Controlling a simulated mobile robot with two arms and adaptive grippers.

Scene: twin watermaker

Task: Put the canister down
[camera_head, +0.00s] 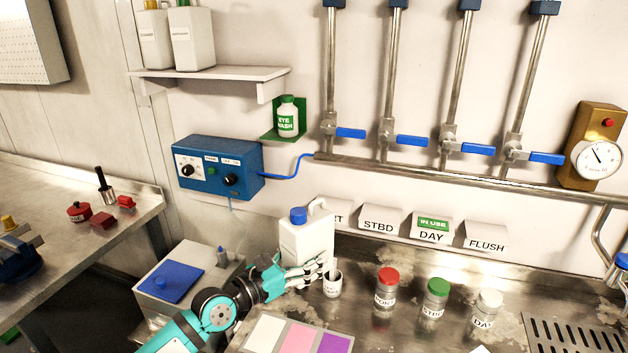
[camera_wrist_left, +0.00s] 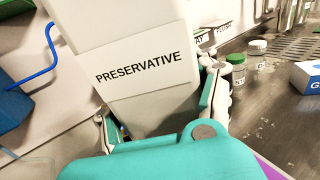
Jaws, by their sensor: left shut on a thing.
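The canister (camera_head: 305,245) is white with a blue cap and a handle on top. It stands roughly upright at the back left of the steel bench, in front of the wall. My left gripper (camera_head: 308,270) is shut on its lower part. In the left wrist view, the canister (camera_wrist_left: 130,75) carries the label PRESERVATIVE, and the fingers of my left gripper (camera_wrist_left: 163,110) lie on both its sides. Its base is hidden by the gripper, so I cannot tell whether it touches the bench. My right gripper is not in view.
Jars with red (camera_head: 387,285), green (camera_head: 435,298) and white (camera_head: 487,308) lids stand further right. Label signs (camera_head: 381,220) line the wall. A colour-patch board (camera_head: 298,335) lies in front. A blue control box (camera_head: 218,168) hangs behind left.

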